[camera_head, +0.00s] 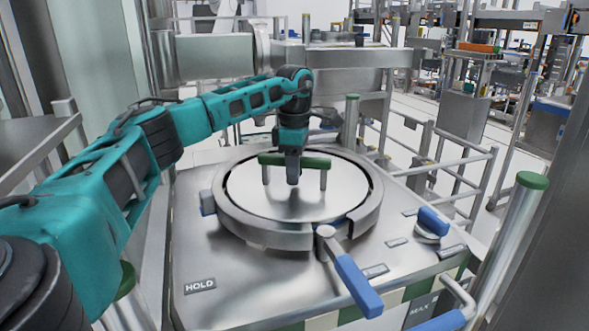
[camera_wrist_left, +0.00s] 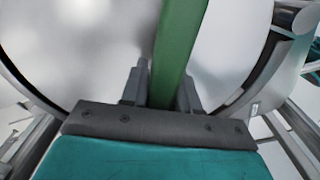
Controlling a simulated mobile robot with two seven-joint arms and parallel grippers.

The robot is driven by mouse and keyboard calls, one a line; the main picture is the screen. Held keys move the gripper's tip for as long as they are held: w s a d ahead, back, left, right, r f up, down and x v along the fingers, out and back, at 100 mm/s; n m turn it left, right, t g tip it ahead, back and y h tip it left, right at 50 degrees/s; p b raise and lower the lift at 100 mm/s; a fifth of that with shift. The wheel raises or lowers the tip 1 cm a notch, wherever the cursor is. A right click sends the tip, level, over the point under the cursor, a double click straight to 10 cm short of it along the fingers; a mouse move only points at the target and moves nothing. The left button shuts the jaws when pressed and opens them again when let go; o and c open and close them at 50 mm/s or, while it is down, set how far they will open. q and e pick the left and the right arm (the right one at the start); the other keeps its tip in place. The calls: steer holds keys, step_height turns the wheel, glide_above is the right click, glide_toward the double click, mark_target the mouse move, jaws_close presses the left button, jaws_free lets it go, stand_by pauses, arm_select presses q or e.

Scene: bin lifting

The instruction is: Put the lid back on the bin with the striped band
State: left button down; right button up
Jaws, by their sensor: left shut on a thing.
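The lid (camera_head: 270,204) is a round steel disc with a green bar handle (camera_head: 318,162) on two posts. In the head view it lies level within the clamp ring (camera_head: 236,226) on top of the bin (camera_head: 235,285), with a dark gap around its edge. I cannot tell if it is fully seated. The bin has a green and cream striped band (camera_head: 395,299) along its front. My left gripper (camera_head: 293,172) points down and is shut on the green handle; the left wrist view shows the handle between its fingers (camera_wrist_left: 162,90). My right gripper is not in view.
A latch lever with a blue grip (camera_head: 358,287) sticks out from the ring's front. A blue knob (camera_head: 432,221) sits on the right of the bin top. A green-capped post (camera_head: 522,230) stands at the right, and metal rails (camera_head: 455,160) run behind.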

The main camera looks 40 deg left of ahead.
arm_select(q)
steer(key=shift+r, duration=0.15)
steer(key=c, duration=1)
jaws_free()
steer(key=shift+d, duration=0.1)
steer(key=shift+o, duration=1.2)
steer(key=shift+s+f, duration=0.15)
steer(key=shift+f, duration=0.15)
step_height(320, 180, up, 13)
steer(key=shift+r, duration=0.15)
